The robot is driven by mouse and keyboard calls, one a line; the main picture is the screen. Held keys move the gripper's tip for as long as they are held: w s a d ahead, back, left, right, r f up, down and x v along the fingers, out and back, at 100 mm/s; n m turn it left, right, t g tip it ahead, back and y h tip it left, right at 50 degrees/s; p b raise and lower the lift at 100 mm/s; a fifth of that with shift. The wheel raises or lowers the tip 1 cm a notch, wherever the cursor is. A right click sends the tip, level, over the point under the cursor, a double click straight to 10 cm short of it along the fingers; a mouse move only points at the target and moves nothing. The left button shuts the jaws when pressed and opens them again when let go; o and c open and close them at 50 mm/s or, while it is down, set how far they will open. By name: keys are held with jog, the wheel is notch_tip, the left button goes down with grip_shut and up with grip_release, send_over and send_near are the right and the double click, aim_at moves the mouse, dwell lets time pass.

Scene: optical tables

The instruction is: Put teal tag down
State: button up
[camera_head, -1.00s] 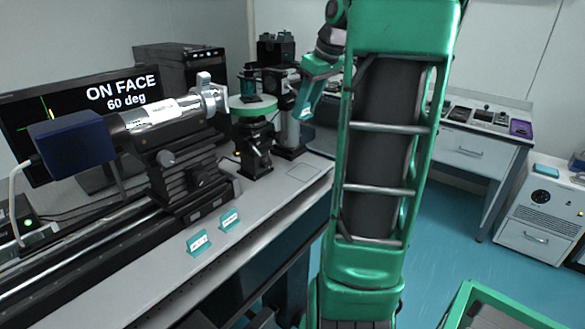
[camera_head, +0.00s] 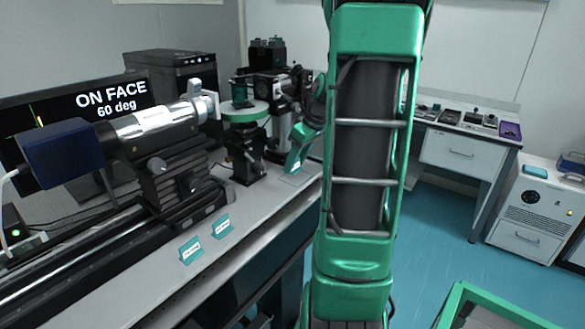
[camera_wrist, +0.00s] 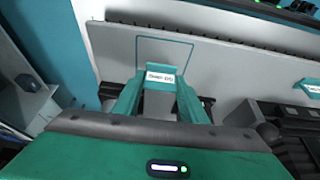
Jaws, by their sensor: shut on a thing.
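The teal tag (camera_wrist: 160,78), with a white printed label, is between the fingers of my gripper (camera_wrist: 161,88) in the wrist view. My gripper is shut on it. The tag overlaps the near part of a thin teal square outline (camera_wrist: 190,52) on the pale table top. I cannot tell whether the tag touches the table.
The stage with a pale green-rimmed disc (camera_head: 245,112) and a dark post mount are close to my gripper. One standing tag (camera_wrist: 311,87) shows at the wrist view's right.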

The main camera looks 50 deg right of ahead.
jog(key=shift+f, duration=0.95)
jog(key=o, duration=1.1)
jog(key=shift+f, duration=0.1)
jog(key=v, duration=1.2)
jog(key=s+a+f+m+g, duration=0.2)
jog(key=s+a+f, duration=0.3)
jog(key=s+a, duration=0.3)
jog(key=s+a+f+m+g, duration=0.2)
jog(key=s+a+f+m, duration=0.3)
jog(key=a, duration=0.8)
jog(key=s, duration=0.3)
jog(key=shift+a+g, duration=0.15)
jog(key=shift+g, duration=0.25)
